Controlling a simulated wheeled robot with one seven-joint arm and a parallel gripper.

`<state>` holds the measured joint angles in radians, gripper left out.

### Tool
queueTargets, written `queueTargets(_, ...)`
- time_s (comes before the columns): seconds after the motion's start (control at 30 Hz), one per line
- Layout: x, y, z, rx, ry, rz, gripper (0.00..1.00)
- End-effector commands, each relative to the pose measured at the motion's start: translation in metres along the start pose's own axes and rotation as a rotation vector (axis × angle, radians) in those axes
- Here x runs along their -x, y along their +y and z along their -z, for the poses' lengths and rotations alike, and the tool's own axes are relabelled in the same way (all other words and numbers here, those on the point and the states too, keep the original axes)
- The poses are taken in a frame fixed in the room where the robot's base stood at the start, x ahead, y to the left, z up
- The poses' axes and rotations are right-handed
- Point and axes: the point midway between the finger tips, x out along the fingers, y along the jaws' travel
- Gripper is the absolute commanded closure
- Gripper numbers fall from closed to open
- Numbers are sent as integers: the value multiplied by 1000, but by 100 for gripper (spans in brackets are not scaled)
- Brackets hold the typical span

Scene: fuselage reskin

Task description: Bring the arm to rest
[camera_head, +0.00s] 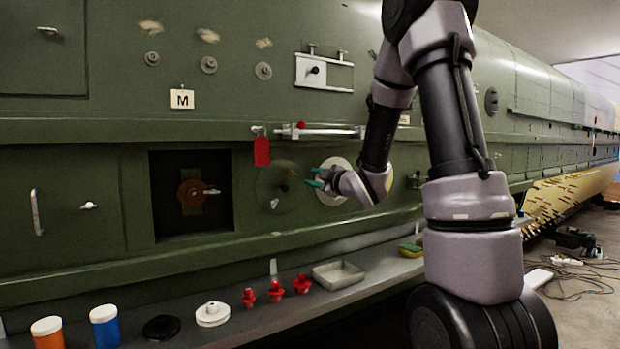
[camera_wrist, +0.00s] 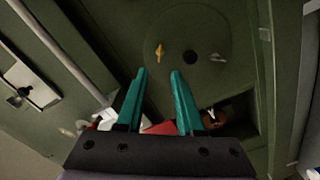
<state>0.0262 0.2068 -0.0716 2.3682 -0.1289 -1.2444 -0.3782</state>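My gripper (camera_head: 316,178) is at the end of my arm, raised beside the green fuselage wall and in front of a pale round disc. Its two teal fingers also show in the wrist view (camera_wrist: 160,73). They stand apart with nothing held between them. The gap between fingertips and wall cannot be told exactly. My arm hides part of the wall in the head view.
A red tag (camera_head: 261,151) hangs beside a horizontal bar (camera_head: 330,132). An open square recess (camera_head: 165,200) lies to the left. The shelf below holds several red fittings (camera_head: 276,291), a grey tray (camera_head: 338,275), a white round part (camera_head: 212,314) and capped bottles (camera_head: 104,328). Cables (camera_head: 580,280) lie on the floor at right.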

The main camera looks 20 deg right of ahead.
Motion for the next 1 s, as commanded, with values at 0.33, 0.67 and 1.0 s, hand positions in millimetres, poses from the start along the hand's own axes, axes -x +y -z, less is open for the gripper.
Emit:
queueTargets(0.33,3,6,0,-26,-25,-2,64)
queueTargets(0.67,76,48,1,-463,-385,-12,64)
queueTargets(1.0,213,18,41,-1091,-770,35,64)
